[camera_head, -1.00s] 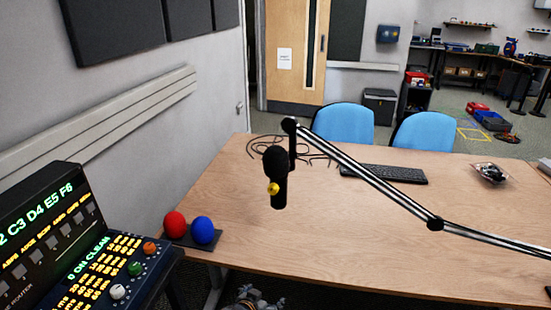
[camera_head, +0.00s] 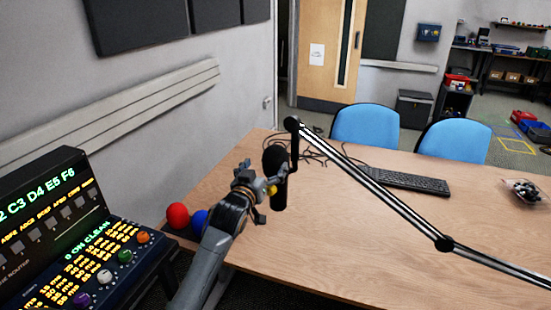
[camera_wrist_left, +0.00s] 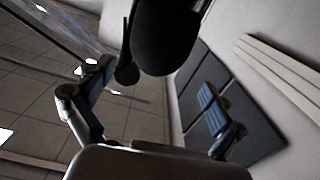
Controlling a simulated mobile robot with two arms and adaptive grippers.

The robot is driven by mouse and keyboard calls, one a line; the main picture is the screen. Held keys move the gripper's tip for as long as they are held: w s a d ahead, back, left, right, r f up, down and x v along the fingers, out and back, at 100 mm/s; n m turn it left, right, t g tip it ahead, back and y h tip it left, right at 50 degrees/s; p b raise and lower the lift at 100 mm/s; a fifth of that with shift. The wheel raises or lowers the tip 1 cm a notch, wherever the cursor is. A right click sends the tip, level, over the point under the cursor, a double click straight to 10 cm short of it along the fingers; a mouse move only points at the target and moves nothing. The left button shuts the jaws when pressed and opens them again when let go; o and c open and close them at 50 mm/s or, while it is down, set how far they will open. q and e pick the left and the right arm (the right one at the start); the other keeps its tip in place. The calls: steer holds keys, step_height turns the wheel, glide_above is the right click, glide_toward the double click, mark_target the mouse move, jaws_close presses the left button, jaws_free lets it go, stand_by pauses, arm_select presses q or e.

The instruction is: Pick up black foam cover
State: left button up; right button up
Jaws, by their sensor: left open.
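The black foam cover (camera_head: 275,158) sits on top of the microphone, which hangs from a boom arm above the table. In the left wrist view the foam cover (camera_wrist_left: 165,38) is large and dark at the top centre. My left gripper (camera_head: 256,190) is open and empty, just left of the microphone and slightly below the foam cover. In the wrist view its fingers stand apart on both sides, with the foam beyond them. I cannot tell whether either finger touches the microphone. My right gripper is not in view.
The boom arm (camera_head: 375,192) crosses to the right. A red foam ball (camera_head: 177,215) and a partly hidden blue one (camera_head: 200,222) sit at the table's left corner. A mixer console (camera_head: 85,250) is at left. A keyboard (camera_head: 405,181) and cables (camera_head: 318,152) lie behind.

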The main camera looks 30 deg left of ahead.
mark_target(271, 159)
arm_select(q)
steer(key=shift+x, duration=0.8)
steer(key=shift+w+r+p, duration=0.15)
steer(key=shift+w+p, duration=0.15)
steer(key=shift+w, duration=0.05)
steer(key=p+x, duration=0.1)
steer(key=x, duration=0.2)
steer(key=shift+w+d, duration=0.1)
steer(key=shift+w, duration=0.7)
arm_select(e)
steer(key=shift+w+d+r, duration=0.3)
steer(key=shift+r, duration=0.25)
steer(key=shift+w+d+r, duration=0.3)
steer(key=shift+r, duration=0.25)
arm_select(q)
steer(key=c, duration=0.9)
